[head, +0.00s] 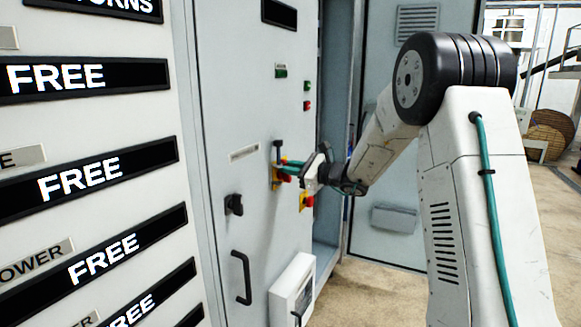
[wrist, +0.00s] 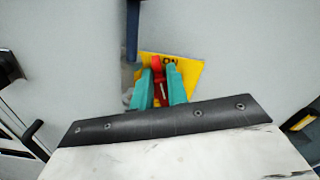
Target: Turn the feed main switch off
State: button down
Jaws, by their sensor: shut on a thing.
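A red rotary switch on a yellow plate (head: 276,183) is mounted on the grey cabinet door. My gripper (head: 291,168) reaches it from the right. In the wrist view the red handle (wrist: 158,72) stands between the teal fingers of my gripper (wrist: 160,88), which are shut on it. The yellow plate (wrist: 187,72) shows behind, with dark lettering at its top that seems to read ON. The fingers hide part of the handle. I cannot read a label naming this switch.
A second red and yellow switch (head: 306,201) sits just lower right. A black knob (head: 234,204) and a black door handle (head: 241,277) are on the door at left. A white box (head: 291,289) juts out below. Panels marked FREE (head: 85,76) stand at far left.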

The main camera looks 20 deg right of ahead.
aim_at(275, 175)
jog(key=n, duration=0.1)
jog(key=f+n, duration=0.1)
jog(key=n, duration=0.1)
jog(key=shift+s+a+f+n, duration=0.2)
jog(key=shift+s+a+n, duration=0.1)
jog(key=n, duration=0.3)
jog(key=shift+s+a+f+n, duration=0.2)
jog(key=shift+f+n, duration=0.1)
jog(key=shift+f, duration=0.05)
jog(key=n, duration=0.3)
jog(key=shift+a+f, duration=0.1)
jog(key=shift+f, duration=0.25)
jog(key=shift+f+n, duration=0.15)
jog(key=shift+n, duration=1.55)
